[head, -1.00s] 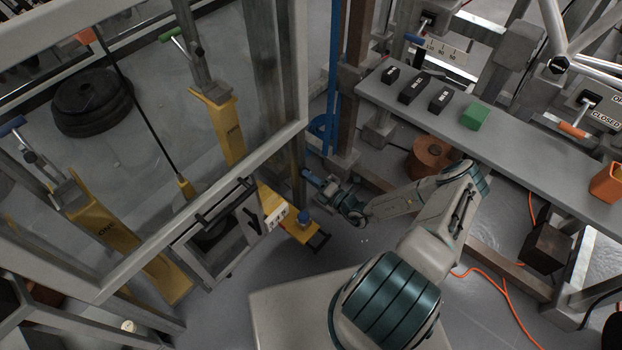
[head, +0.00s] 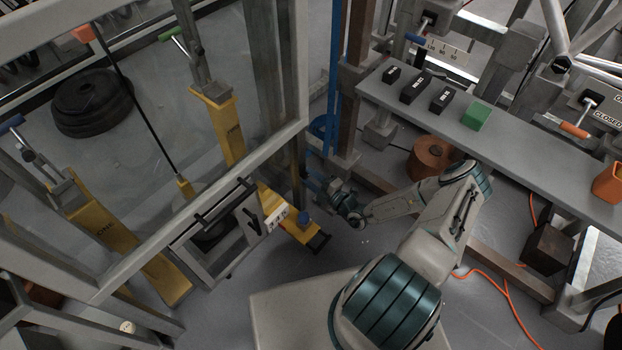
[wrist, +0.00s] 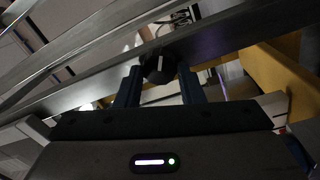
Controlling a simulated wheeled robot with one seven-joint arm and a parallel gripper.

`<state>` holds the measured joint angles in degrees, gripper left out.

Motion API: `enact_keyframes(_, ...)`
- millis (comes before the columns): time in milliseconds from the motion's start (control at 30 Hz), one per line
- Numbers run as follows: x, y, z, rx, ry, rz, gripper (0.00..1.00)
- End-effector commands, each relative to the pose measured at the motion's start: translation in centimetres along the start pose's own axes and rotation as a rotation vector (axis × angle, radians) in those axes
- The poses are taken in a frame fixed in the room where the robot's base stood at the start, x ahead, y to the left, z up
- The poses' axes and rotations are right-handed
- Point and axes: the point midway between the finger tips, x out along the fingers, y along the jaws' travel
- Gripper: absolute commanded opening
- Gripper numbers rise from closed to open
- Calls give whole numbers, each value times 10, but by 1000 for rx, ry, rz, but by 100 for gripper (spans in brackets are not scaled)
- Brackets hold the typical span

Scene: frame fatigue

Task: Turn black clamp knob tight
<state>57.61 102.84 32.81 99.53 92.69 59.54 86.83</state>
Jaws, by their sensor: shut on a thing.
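The black clamp knob (wrist: 158,68) shows in the wrist view, round and dark with a pale line on its face. It sits against a grey metal bar (wrist: 90,92). My gripper (wrist: 158,84) has its two blue fingers on either side of the knob and is shut on it. In the head view my gripper (head: 318,184) reaches low beside the post at the corner of the framed enclosure. The knob is hidden there behind the post and gripper.
A grey shelf (head: 540,155) with black blocks and a green block (head: 475,116) stands right of my arm. A yellow part (head: 300,228) with a blue knob lies just below the gripper.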

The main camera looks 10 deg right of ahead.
Motion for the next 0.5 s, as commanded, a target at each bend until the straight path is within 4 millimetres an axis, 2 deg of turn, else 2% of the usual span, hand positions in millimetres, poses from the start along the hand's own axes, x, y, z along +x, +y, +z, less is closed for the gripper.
enact_keyframes(433,-1,0,1,11,-3,-1,12)
enact_keyframes(467,-1,0,1,11,-3,-1,37)
enact_keyframes(500,-1,0,1,10,-3,-1,49)
